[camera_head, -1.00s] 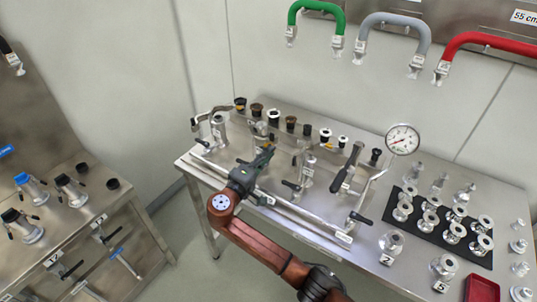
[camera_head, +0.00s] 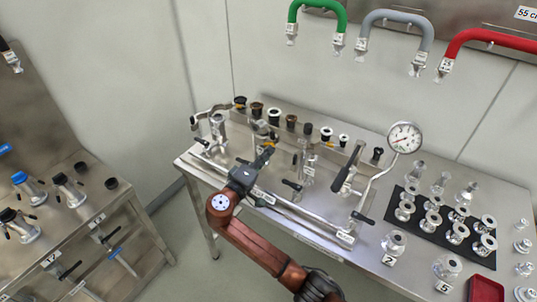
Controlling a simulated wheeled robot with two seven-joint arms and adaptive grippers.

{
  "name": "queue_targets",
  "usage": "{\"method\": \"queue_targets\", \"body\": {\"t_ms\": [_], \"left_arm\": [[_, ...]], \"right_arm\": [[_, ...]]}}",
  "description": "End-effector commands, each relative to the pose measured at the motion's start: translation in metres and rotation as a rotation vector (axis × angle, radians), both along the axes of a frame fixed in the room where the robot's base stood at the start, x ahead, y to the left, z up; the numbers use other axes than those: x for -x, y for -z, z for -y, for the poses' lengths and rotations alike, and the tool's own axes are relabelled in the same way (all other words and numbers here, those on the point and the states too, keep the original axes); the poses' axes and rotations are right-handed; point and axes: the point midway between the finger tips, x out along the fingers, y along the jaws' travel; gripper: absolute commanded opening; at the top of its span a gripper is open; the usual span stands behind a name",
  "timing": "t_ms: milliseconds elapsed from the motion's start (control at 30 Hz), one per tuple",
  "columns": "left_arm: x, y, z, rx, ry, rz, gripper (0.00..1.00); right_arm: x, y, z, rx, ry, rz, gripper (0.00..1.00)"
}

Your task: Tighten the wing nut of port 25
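My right gripper (camera_head: 267,154) is at the end of the reddish-brown arm, over the front middle-left of the steel bench. Its dark fingers point up and to the right, towards the pipe assembly (camera_head: 300,165). The fingers are small and seen at a slant, so I cannot tell whether they are open or grip anything. Port 25 and its wing nut cannot be picked out, because no such label is readable and the gripper covers part of the pipework. Black-handled valves (camera_head: 347,170) stand to the right of the gripper. My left gripper is not in view.
A pressure gauge (camera_head: 404,138) rises at the bench's right. Several metal fittings stand on a black mat (camera_head: 433,238), and a red tray (camera_head: 485,289) is at the front right. Hoses hang on the wall, including a green hose (camera_head: 318,6). Another steel bench (camera_head: 75,230) stands left, across a gap.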

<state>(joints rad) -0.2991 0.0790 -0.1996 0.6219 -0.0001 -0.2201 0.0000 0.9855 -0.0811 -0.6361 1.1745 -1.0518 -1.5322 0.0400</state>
Motion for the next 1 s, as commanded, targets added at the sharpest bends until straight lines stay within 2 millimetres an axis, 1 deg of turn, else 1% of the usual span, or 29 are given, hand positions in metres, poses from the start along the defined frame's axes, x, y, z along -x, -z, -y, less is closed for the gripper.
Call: {"method": "queue_targets", "body": {"t_ms": [33, 567, 633, 700, 800, 1000], "left_arm": [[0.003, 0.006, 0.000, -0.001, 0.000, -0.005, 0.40], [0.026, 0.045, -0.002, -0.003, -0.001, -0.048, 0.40], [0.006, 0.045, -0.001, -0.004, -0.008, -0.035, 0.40], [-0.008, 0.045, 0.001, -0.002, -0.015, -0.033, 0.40], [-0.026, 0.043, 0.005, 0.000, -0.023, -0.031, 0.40], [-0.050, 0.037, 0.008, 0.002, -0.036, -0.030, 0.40]], "right_arm": [[0.000, 0.006, 0.000, -0.034, 0.000, 0.016, 0.00], [-0.003, 0.013, -0.002, -0.445, 0.002, 0.291, 0.00], [-0.003, 0.013, -0.003, -0.495, 0.002, 0.325, 0.00], [-0.003, 0.013, -0.003, -0.543, 0.003, 0.357, 0.00], [-0.004, 0.013, -0.003, -0.603, 0.004, 0.397, 0.00], [-0.004, 0.012, -0.005, -0.694, 0.003, 0.460, 0.00]]}}
